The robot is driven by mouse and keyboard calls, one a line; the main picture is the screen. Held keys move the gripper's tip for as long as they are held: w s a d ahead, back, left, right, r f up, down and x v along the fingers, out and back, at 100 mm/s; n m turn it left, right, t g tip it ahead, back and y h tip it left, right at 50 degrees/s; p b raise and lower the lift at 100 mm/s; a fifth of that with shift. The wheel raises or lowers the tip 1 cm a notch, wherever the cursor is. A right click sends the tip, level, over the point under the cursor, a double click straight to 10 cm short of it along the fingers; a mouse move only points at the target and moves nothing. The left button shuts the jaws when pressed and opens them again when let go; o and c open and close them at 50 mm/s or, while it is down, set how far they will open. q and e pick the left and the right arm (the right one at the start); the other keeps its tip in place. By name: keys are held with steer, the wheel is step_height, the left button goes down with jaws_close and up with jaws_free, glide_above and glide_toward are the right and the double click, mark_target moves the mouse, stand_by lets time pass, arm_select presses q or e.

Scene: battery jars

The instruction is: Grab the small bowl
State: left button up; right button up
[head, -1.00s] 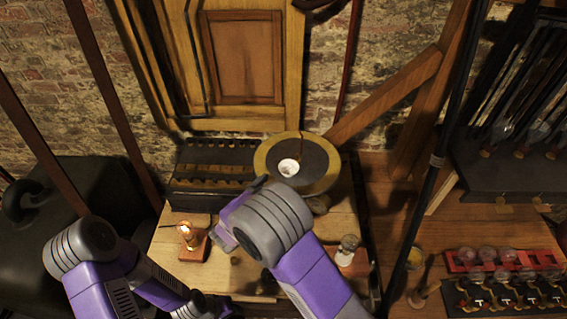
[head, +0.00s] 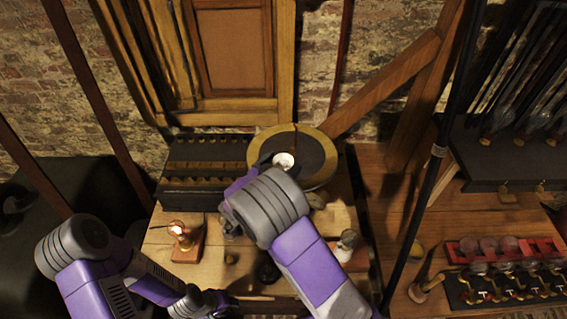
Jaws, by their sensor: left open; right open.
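The small bowl (head: 284,160) is white and sits on a round dark disc with a yellow rim (head: 318,160) at the back of the wooden table. Its lower left part is partly covered by my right gripper. My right gripper (head: 264,166) is open at the left edge of the bowl, mostly hidden behind its own wrist; I cannot tell whether it touches the bowl. My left gripper (head: 226,304) is open and empty, low at the front edge of the table, far from the bowl.
A black slotted box (head: 190,195) stands left of the disc. A lit bulb on a wooden base (head: 186,250) is at the table's left, and another small bulb stand (head: 345,248) is at its right. Red and black racks (head: 500,250) sit on the right bench.

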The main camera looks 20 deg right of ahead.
steer(key=shift+a, duration=0.1)
steer(key=shift+c, duration=0.4)
steer(key=c, duration=1)
steer(key=shift+o, duration=0.2)
steer(key=shift+r, duration=0.15)
